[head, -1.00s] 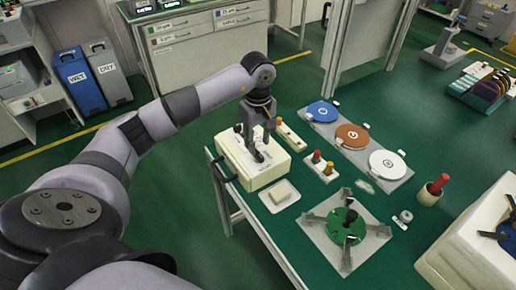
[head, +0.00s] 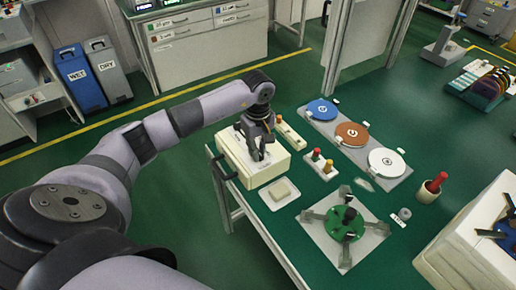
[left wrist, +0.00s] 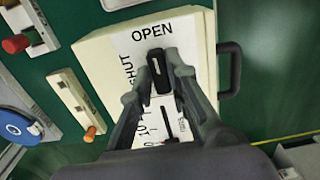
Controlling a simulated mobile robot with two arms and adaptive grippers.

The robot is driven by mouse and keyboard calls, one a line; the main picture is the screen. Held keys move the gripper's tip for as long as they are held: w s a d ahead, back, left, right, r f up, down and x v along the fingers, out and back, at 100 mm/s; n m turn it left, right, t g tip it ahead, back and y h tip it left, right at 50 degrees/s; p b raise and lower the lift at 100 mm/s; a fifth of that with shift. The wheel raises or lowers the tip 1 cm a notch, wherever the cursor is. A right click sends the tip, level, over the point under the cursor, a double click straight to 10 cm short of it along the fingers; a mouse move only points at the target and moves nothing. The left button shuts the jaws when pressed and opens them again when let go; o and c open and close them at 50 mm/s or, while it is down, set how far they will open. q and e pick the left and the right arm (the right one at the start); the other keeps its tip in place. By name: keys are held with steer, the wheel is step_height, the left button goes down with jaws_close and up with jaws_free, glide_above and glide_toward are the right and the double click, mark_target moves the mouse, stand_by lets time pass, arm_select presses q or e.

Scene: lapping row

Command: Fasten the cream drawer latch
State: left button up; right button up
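The cream drawer unit (head: 262,172) stands at the table's left corner. In the left wrist view its white plate (left wrist: 125,60) reads OPEN at the top and SHUT along the left side. The black latch handle (left wrist: 159,72) lies lengthwise toward the word OPEN. My left gripper (head: 257,158) is down at the plate. In the left wrist view its two fingers (left wrist: 160,78) stand close on either side of the handle. I cannot tell whether they press on it. My right gripper is not in view.
Blue, brown and white discs (head: 323,110) lie on a plate behind. A green-centred fixture (head: 345,222) stands in front. A black side handle (left wrist: 230,70) projects from the drawer unit.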

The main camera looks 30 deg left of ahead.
arm_select(q)
jaws_close()
steer(key=n+b, duration=0.2)
steer(key=n, duration=0.1)
steer(key=shift+f+n, duration=0.1)
steer(key=shift+n, duration=0.2)
steer(key=n+b, duration=0.1)
steer(key=n, duration=0.3)
steer(key=shift+n, duration=0.3)
steer(key=n+b, duration=0.1)
steer(key=n, duration=0.8)
steer(key=shift+n+b, duration=0.3)
steer(key=shift+b, duration=0.1)
